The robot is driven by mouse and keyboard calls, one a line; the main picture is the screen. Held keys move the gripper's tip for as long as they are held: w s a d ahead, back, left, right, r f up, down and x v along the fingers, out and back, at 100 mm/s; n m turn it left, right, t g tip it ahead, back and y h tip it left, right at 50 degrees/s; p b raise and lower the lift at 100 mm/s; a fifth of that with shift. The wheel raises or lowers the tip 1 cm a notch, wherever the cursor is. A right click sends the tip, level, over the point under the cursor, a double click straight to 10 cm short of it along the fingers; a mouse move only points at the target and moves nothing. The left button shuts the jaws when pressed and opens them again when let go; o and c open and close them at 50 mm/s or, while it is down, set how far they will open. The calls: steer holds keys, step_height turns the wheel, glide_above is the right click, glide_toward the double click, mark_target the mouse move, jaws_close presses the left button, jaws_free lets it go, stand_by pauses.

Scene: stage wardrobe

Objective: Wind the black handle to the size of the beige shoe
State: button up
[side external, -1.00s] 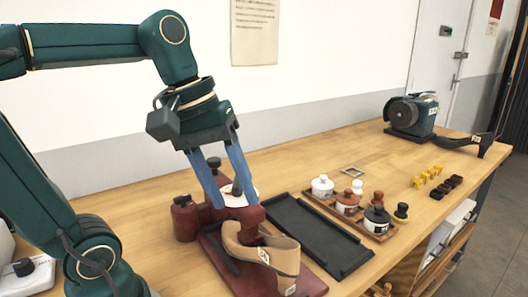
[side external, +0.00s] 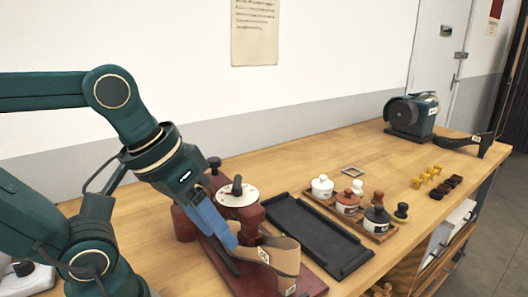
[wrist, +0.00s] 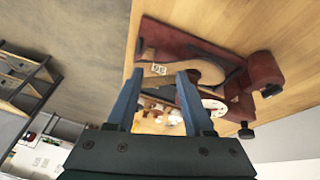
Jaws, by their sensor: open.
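A beige shoe (side external: 283,255) with a small white label rests at the front of a dark red stand (side external: 312,284); the label is too small to read. It also shows in the wrist view (wrist: 205,70), just beyond my fingertips. Behind it, the stand carries a white dial (side external: 238,196) with a dark handle (side external: 237,184) standing on top. A black knob (side external: 214,163) sits behind the dial. My gripper (side external: 233,247), with blue fingers, is tilted down just left of the shoe. In the wrist view, the fingers (wrist: 161,74) are apart with nothing held between them.
A black tray (side external: 318,240) lies right of the stand. Beyond it, a wooden tray (side external: 380,236) holds several lidded pots. Yellow pieces (side external: 426,177) and dark pieces (side external: 446,187) lie farther right. A green machine (side external: 411,116) stands at the back beside a dark shoe (side external: 465,141).

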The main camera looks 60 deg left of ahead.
step_height(320, 180, up, 4)
steer(key=n+g, duration=0.3)
steer(key=n, duration=0.5)
glide_above(236, 180)
steer(key=s, duration=0.1)
steer(key=shift+s+a+f+h, duration=0.1)
steer(key=shift+a+f+h, duration=0.2)
steer(key=shift+w+d+f, duration=0.1)
steer(key=shift+w+f, duration=0.05)
steer(key=shift+f, duration=0.65)
steer(key=shift+w+d+f, duration=0.1)
steer(key=shift+f, duration=0.65)
steer(key=shift+w+d+f, duration=0.1)
steer(key=shift+w+f, duration=0.05)
steer(key=shift+f, duration=0.65)
jaws_close()
